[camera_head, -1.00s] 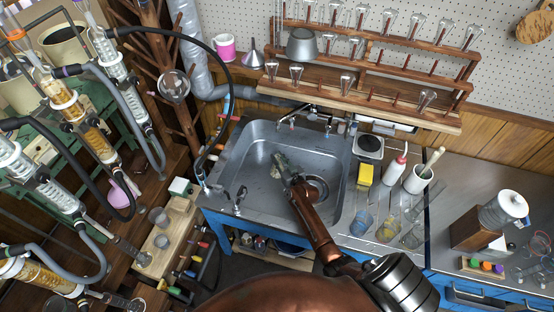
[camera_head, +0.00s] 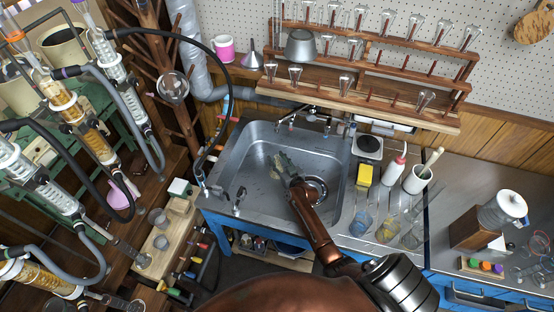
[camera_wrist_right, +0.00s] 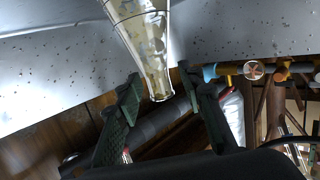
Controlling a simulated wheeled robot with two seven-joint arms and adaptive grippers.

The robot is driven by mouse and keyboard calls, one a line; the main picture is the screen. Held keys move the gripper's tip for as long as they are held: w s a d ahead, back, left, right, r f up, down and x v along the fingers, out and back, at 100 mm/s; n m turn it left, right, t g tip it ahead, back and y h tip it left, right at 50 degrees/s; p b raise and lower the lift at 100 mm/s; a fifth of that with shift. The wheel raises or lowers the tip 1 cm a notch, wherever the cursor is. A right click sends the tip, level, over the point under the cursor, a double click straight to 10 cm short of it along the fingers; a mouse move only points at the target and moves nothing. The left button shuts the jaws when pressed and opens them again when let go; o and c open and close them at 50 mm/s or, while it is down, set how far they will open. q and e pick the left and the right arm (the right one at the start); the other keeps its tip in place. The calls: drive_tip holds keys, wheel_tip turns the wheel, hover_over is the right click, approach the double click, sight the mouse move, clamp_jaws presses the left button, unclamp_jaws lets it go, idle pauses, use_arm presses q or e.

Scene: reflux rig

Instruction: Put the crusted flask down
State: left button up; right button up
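The crusted flask (camera_wrist_right: 150,40) shows in the right wrist view as a clear glass neck with yellowish-grey crust inside, its mouth facing my gripper. Its body runs out of the top of that view. My right gripper (camera_head: 283,166) is over the sink basin in the head view. In the wrist view its green-padded fingers (camera_wrist_right: 162,102) are spread, one on each side of the flask's mouth, with visible gaps to the glass. In the head view the flask is hard to make out beside the fingertips. My left gripper is not in view.
The steel sink (camera_head: 250,195) has a drain at its right and a tap (camera_head: 310,118) at the back. Beakers (camera_head: 387,229), a yellow box (camera_head: 365,175) and a wash bottle (camera_head: 395,168) stand to its right. Glass columns and hoses crowd the left.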

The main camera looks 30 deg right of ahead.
drive_tip(key=p+v, duration=0.2)
drive_tip(key=v, duration=1)
drive_tip(key=shift+r, duration=0.15)
